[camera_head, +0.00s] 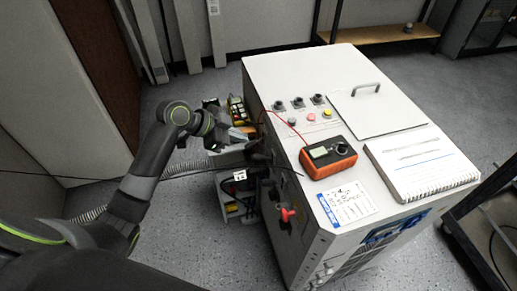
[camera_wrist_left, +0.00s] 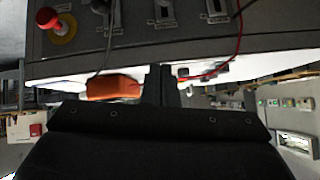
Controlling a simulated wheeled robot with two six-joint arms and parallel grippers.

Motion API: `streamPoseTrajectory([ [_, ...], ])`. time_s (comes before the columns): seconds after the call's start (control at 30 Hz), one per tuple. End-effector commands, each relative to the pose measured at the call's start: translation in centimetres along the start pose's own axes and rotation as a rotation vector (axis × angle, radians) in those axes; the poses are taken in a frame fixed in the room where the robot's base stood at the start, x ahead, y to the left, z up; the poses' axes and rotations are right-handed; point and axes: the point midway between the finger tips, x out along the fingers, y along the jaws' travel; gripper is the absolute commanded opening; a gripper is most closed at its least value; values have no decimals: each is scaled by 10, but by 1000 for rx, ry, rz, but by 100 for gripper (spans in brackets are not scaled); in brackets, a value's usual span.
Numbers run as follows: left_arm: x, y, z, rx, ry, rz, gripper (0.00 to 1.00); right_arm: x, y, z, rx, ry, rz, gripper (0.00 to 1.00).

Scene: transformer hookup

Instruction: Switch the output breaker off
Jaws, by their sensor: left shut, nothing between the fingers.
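The grey cabinet (camera_head: 290,90) carries a side panel on its left face, mostly hidden from the head view. In the left wrist view this panel shows several switch-like fittings with pale plates (camera_wrist_left: 165,12) along the top edge; I cannot tell which is the output breaker or its position. A red knob on a yellow ring (camera_wrist_left: 62,27) is at the upper left there; a red handle (camera_head: 287,214) shows low on that face in the head view. My left gripper (camera_head: 258,150) is beside the face, and its shut, empty dark fingers (camera_wrist_left: 161,84) point toward the panel. My right gripper is not in view.
An orange meter (camera_head: 328,157) with red and black leads, a notebook (camera_head: 420,165) and a paper sheet (camera_head: 347,203) lie on the cabinet top. A cart (camera_head: 233,202) with tools stands close left of the cabinet. A dark frame (camera_head: 480,225) stands at the right.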

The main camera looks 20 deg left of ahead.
Motion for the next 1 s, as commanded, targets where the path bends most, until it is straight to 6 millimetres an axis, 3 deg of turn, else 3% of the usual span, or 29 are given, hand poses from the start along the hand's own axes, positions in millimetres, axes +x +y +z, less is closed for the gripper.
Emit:
streamPoseTrajectory([
  [0.27, 12, 0, 0, -6, 1, 0, 0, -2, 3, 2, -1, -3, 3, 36],
  [0.77, 104, 0, -1, -6, 1, 2, 0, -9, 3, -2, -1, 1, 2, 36],
  [0.83, 104, 0, 15, -7, -6, 1, 0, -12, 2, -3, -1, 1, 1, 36],
  [1.0, 108, 0, 34, -5, -3, -1, 0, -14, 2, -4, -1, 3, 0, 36],
])
